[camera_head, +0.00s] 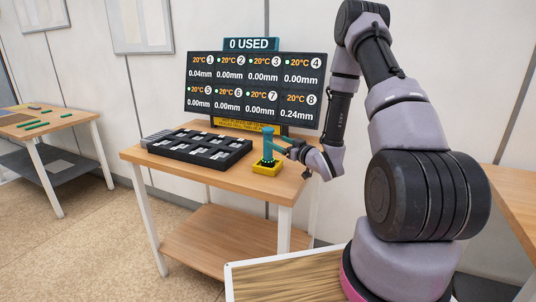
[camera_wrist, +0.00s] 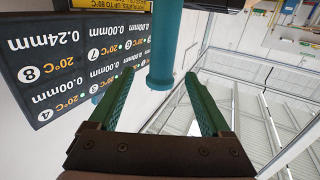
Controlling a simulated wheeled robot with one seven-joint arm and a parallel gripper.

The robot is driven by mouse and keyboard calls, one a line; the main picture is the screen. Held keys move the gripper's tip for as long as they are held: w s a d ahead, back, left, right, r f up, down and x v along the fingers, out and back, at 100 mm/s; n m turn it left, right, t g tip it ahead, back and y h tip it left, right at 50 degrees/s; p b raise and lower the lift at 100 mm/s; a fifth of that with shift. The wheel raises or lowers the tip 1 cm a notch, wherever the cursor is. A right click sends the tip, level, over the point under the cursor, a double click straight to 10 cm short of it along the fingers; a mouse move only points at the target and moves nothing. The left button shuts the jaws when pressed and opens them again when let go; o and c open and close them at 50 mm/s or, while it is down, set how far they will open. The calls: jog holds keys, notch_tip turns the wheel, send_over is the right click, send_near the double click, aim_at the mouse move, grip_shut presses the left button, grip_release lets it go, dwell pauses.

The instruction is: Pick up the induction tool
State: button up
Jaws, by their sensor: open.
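The induction tool (camera_head: 268,144) looks like a teal upright cylinder standing in a yellow base (camera_head: 267,168) near the front right of the wooden table. My gripper (camera_head: 280,147) is open and level, just right of the tool, with its fingers pointing at it. In the wrist view, which is turned upside down, the teal cylinder (camera_wrist: 167,40) shows between the two green fingertips of my gripper (camera_wrist: 159,76). I cannot tell whether the fingertips reach around it or touch it. The tool's base is outside the wrist view.
A black tray (camera_head: 196,158) with several light pieces lies left of the tool on the table (camera_head: 142,157). A dark display board (camera_head: 257,86) with temperature readings stands behind; it also shows in the wrist view (camera_wrist: 70,60). Another table (camera_head: 60,118) stands far left.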

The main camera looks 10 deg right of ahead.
jog(key=x, duration=0.9)
jog(key=shift+w+a+r, duration=0.15)
jog(key=shift+w+a, duration=0.05)
jog(key=shift+a, duration=0.05)
grip_shut()
dwell(1.1)
